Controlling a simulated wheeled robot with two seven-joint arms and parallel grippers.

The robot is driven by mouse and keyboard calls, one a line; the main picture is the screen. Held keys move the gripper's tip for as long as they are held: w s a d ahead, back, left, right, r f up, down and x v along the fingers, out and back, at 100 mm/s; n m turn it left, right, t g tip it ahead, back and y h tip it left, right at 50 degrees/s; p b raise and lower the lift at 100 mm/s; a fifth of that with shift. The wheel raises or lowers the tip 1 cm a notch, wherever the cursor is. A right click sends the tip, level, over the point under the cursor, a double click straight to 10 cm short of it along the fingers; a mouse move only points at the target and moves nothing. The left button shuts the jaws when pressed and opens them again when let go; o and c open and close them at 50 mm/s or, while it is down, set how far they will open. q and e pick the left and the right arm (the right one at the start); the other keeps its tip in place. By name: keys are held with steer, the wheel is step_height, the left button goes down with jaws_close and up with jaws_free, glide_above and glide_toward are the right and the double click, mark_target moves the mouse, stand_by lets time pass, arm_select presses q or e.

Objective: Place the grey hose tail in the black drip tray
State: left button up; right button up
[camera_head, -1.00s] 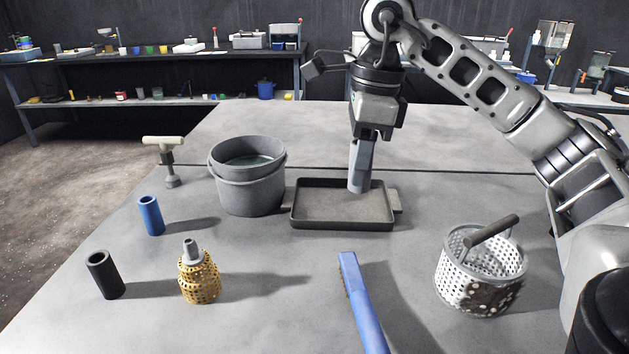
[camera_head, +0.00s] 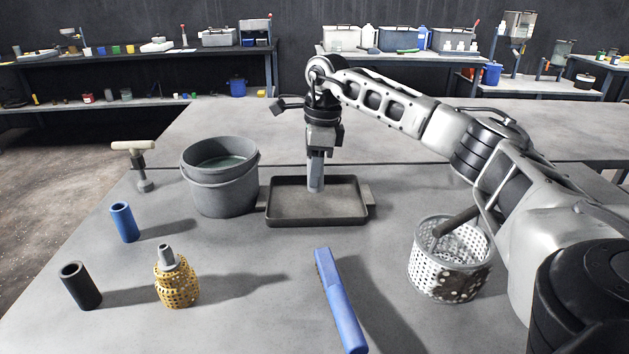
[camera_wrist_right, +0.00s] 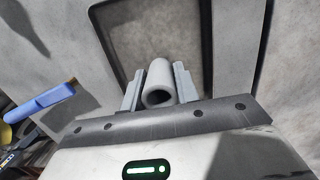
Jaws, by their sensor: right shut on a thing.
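The grey hose tail (camera_head: 315,176) is a short grey tube, held upright in my right gripper (camera_head: 318,158). The gripper is shut on it. The tube's lower end is over the black drip tray (camera_head: 262,205), in its middle part; I cannot tell whether it touches the tray floor. In the right wrist view the hollow end of the hose tail (camera_wrist_right: 158,85) shows between the two fingers, with the tray (camera_wrist_right: 205,40) beyond it. The tray is dark, shallow and rectangular with side handles, and otherwise empty. My left gripper is not in view.
A grey bucket (camera_head: 225,190) of liquid stands left of the tray. A blue-handled brush (camera_head: 342,305) lies in front, and a perforated metal basket (camera_head: 440,275) stands right. Blue (camera_head: 124,222) and black (camera_head: 80,285) tubes, a brass strainer (camera_head: 177,285) and a T-handled tool (camera_head: 140,165) are left.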

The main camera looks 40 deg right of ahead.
steer(key=shift+f, duration=1.5)
steer(key=shift+f, duration=0.1)
steer(key=o, duration=0.9)
steer(key=shift+o, duration=0.2)
step_height(320, 180, up, 12)
steer(key=d, duration=0.1)
steer(key=shift+s+p, duration=0.4)
steer(key=shift+s, duration=0.05)
